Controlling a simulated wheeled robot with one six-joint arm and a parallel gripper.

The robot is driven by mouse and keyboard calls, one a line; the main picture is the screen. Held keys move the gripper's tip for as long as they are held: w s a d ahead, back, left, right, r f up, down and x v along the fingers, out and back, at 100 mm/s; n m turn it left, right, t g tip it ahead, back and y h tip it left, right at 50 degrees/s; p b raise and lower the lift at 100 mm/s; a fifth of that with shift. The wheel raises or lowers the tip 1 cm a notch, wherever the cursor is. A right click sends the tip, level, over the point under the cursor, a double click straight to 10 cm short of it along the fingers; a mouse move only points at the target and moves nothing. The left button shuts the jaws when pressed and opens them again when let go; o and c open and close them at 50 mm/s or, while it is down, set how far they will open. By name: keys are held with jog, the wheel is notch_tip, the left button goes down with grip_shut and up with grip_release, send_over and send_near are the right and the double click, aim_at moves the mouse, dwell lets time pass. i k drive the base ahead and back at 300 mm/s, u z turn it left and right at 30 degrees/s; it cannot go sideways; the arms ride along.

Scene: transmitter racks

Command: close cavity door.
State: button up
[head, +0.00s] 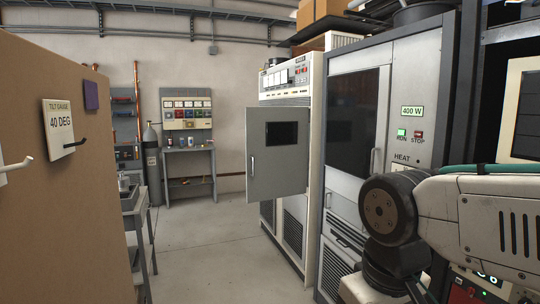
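The cavity door (277,160) is a grey panel with a small dark window and a vertical handle near its left edge. It stands open, swung out from the white transmitter rack (298,82) into the aisle. Its right edge is by the rack, and its left edge is free. The cavity opening behind the door is hidden. My arm fills the lower right of the head view, in front of the nearer grey rack and well short of the door. My gripper is not in view.
The nearer grey rack (402,60), with a dark window and a 400 W label, stands between my arm and the door. A brown board (60,220) and a metal cart (133,205) line the left. The floor (205,255) between is clear. A workbench (188,165) stands at the back wall.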

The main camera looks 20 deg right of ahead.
aim_at(276, 137)
jog(key=i, duration=0.5)
jog(key=z, duration=0.65)
jog(key=i, duration=2.05)
jog(key=u, duration=0.65)
